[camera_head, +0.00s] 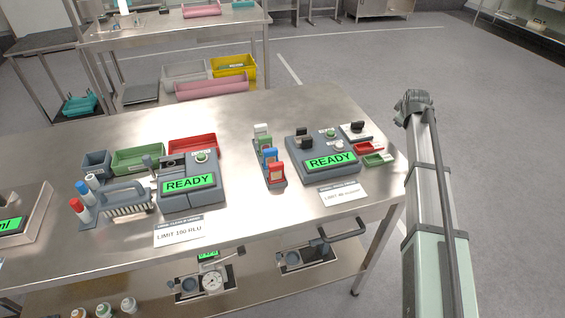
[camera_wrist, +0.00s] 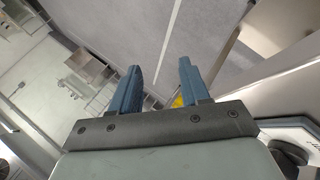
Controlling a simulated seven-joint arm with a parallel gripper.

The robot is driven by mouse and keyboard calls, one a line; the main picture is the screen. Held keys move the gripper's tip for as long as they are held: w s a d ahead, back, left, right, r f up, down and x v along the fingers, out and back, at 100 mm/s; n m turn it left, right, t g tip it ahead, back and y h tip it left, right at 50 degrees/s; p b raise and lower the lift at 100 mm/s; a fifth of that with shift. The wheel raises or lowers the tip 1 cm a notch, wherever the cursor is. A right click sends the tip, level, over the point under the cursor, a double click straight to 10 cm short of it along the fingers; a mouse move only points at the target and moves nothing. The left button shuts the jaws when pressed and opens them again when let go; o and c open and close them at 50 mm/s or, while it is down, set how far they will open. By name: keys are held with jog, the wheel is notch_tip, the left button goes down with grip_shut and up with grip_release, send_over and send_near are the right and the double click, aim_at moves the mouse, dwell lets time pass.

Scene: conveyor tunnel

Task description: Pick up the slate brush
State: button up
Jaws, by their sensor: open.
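A slate-grey brush (camera_head: 127,197) with a row of pale bristles lies on the steel table (camera_head: 240,213), left of the left-hand device marked READY. White, blue and red-capped tubes stand close at its left end and partly hide it. My gripper (camera_wrist: 159,66) shows in the wrist view with its two blue fingers apart and nothing between them. The fingers point toward the grey floor, and I cannot make out the brush in that view. In the head view my arm rises at the right, beyond the table's right edge, well away from the brush.
Behind the brush are a green bin (camera_head: 137,160) and a red bin (camera_head: 193,146). The left READY device (camera_head: 193,195) stands right beside it, with a LIMIT card (camera_head: 180,233) in front. A vial rack (camera_head: 269,172) and second READY device (camera_head: 322,148) stand farther right. The table's front centre is clear.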

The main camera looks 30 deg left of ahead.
jog(key=s+a+r, duration=0.1)
jog(key=s+a, duration=0.1)
jog(key=a, duration=0.3)
jog(key=s+a+r+y, duration=0.1)
jog(key=s+a, duration=0.1)
jog(key=a, duration=0.4)
jog(key=s+a+r+g+y, duration=0.1)
jog(key=s+a+r, duration=0.1)
jog(key=a, duration=0.3)
jog(key=shift+s+a+r, duration=0.1)
jog(key=shift+a, duration=0.05)
jog(key=s+a+r+n+g+y, duration=0.1)
jog(key=s+a+r+n+g, duration=0.15)
jog(key=s+a, duration=0.9)
jog(key=s+a+r+n+g, duration=0.1)
jog(key=s+a+r+n, duration=0.15)
jog(key=s+a, duration=0.9)
jog(key=n+g+h, duration=0.3)
jog(key=n, duration=0.4)
send_near(116, 185)
jog(key=shift+t, duration=0.25)
notch_tip(116, 185, down, 5)
jog(key=shift+w+a+f, duration=0.2)
jog(key=shift+f, duration=0.8)
jog(key=shift+w+a+f, duration=0.15)
jog(key=shift+a+f, duration=0.1)
jog(key=shift+f, duration=0.7)
jog(key=shift+w+a+f, duration=0.2)
jog(key=shift+f, duration=0.8)
